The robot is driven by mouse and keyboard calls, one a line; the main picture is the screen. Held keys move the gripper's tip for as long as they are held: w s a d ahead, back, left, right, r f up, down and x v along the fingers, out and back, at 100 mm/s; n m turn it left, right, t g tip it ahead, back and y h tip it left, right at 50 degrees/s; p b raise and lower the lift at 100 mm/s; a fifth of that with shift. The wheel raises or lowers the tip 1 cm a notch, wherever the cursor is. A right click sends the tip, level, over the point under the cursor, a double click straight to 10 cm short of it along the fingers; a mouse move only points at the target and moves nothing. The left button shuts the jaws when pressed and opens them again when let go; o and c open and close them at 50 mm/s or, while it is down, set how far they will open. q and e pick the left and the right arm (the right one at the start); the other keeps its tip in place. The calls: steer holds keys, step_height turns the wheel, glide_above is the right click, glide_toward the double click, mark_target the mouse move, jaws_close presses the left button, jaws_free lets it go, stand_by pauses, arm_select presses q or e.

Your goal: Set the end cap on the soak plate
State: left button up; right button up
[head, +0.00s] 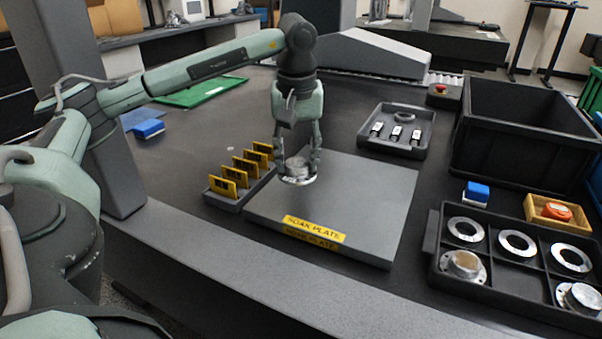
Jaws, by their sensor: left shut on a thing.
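The soak plate (365,200) is a flat grey slab with yellow labels on its front edge, in the middle of the table. My left gripper (298,172) points straight down over the plate's left part. It is shut on a round silvery metal part, the end cap (298,179), between its fingertips. The cap is level and very low over the plate; I cannot tell whether it touches. The fingers hide part of it. My right gripper is not in view.
A rack of yellow tags (238,197) stands close left of the plate. A black tray of metal rings and flanged parts (437,235) lies at the right. A small tray (425,150) and a large black bin (520,100) stand behind. The plate's right part is clear.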

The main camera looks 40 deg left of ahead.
mark_target(300, 177)
arm_select(q)
steer(key=shift+w+d+f, duration=0.15)
steer(key=shift+w+f, duration=0.05)
steer(key=shift+w, duration=0.1)
step_height(300, 177, down, 4)
steer(key=shift+r, duration=0.1)
steer(key=o, duration=0.9)
steer(key=shift+f, duration=0.25)
steer(key=shift+c, duration=0.2)
steer(key=o, duration=0.5)
steer(key=shift+c, duration=0.2)
steer(key=shift+r, duration=0.2)
